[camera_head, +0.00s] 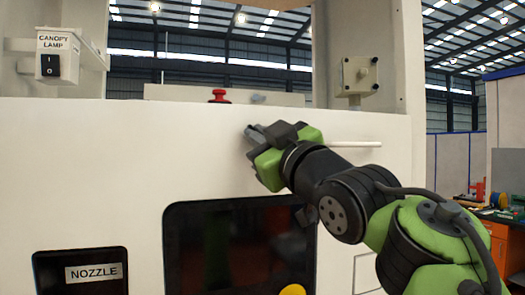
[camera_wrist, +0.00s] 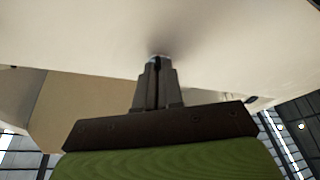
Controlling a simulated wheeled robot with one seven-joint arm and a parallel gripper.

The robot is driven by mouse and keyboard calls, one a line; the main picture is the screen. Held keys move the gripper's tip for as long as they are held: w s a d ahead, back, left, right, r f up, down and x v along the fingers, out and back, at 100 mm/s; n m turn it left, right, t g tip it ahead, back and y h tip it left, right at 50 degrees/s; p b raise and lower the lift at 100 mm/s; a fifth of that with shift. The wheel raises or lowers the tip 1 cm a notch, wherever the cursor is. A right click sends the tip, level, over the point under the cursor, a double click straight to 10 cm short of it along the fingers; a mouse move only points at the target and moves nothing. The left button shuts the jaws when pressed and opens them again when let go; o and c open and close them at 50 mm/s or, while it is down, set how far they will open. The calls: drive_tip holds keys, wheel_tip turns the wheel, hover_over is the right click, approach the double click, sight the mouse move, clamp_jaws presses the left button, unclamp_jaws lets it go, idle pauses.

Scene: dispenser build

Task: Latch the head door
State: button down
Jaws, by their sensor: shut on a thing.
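The large white front panel (camera_head: 120,170), seemingly the head door, stands upright and looks flush with the housing; whether it is latched cannot be told. My gripper (camera_head: 254,136) is at its upper middle, fingers pointing at the panel face. It is shut on a small grey part (camera_wrist: 158,57), perhaps the latch, mostly hidden between the fingertips. In the wrist view my gripper (camera_wrist: 157,68) has its two fingers close together against the pale panel (camera_wrist: 80,30). A white horizontal bar (camera_head: 355,144) shows just right of my gripper.
A dark screen (camera_head: 215,240) and a nozzle recess (camera_head: 60,272) lie below. A red knob (camera_head: 219,96) stands above the panel's top edge. A canopy lamp switch (camera_head: 48,65) is at upper left, a beige box (camera_head: 357,76) at upper right. A cluttered bench (camera_head: 500,214) stands far right.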

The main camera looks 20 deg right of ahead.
drive_tip(key=shift+s+a+r+m+t+h+b, duration=0.1)
drive_tip(key=shift+m+t+h+b, duration=0.15)
drive_tip(key=shift+m+h, duration=0.8)
drive_tip(key=shift+w+a+m+t+h+b, duration=0.15)
drive_tip(key=shift+m+h+b, duration=0.25)
drive_tip(key=shift+m, duration=1.35)
drive_tip(key=shift+s+a+r+m+t+h+b, duration=0.1)
drive_tip(key=shift+s+m+t+h+b, duration=0.15)
drive_tip(key=shift+m+h, duration=0.8)
drive_tip(key=shift+d+m, duration=0.1)
drive_tip(key=shift+m, duration=0.55)
drive_tip(key=c, duration=1.3)
unclamp_jaws()
drive_tip(key=shift+w+f, duration=0.15)
drive_tip(key=shift+w, duration=0.15)
drive_tip(key=b+v, duration=0.5)
drive_tip(key=v, duration=1)
drive_tip(key=shift+s, duration=0.4)
